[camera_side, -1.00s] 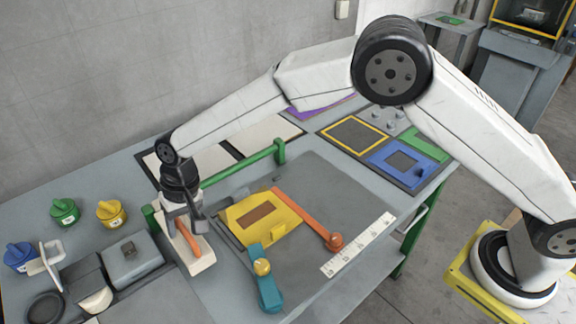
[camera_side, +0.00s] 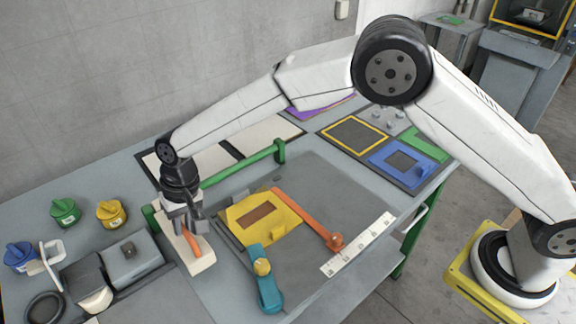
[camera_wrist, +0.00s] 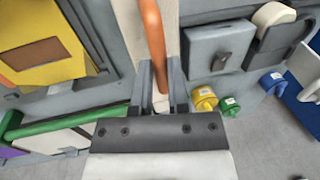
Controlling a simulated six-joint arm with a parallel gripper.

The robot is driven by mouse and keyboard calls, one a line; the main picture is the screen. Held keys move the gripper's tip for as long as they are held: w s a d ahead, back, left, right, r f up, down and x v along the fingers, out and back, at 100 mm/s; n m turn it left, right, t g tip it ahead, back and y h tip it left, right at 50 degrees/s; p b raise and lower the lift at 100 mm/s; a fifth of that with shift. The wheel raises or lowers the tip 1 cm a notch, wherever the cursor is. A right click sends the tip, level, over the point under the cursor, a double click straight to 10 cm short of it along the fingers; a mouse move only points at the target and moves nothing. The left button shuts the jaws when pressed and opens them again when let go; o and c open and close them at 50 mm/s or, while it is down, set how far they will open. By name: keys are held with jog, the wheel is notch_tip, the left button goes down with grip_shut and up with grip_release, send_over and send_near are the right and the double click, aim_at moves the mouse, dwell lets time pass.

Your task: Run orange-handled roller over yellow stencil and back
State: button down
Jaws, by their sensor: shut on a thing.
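The orange handle (camera_side: 192,245) of the roller lies along a long pale block or tray (camera_side: 203,264) left of the stencil. My gripper (camera_side: 187,222) is low over the block and shut on the orange handle. The wrist view also shows the orange handle (camera_wrist: 153,45) running between my two grey fingers (camera_wrist: 160,85). The yellow stencil (camera_side: 283,222), with a brown rectangular window, lies flat on the grey bench to the right of my gripper. Part of it shows at upper left in the wrist view (camera_wrist: 45,72).
An orange bar (camera_side: 308,220) and a teal piece with a yellow knob (camera_side: 267,290) sit at the stencil's edges. A green rail (camera_side: 237,166) stands behind. Green, yellow and blue pots (camera_side: 65,213) and a grey box (camera_side: 130,262) are at left. Bench right of the stencil is mostly clear.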

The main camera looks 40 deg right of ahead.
jog(key=shift+d, duration=0.1)
dwell(0.8)
jog(key=d, duration=2.7)
jog(key=shift+r, duration=0.1)
jog(key=c, duration=0.6)
grip_release()
jog(key=shift+a, duration=0.1)
jog(key=shift+d+r, duration=0.25)
jog(key=shift+r, duration=1)
jog(key=shift+d+r, duration=0.3)
jog(key=shift+r, duration=1)
jog(key=shift+d+r, duration=0.25)
jog(key=shift+r, duration=1)
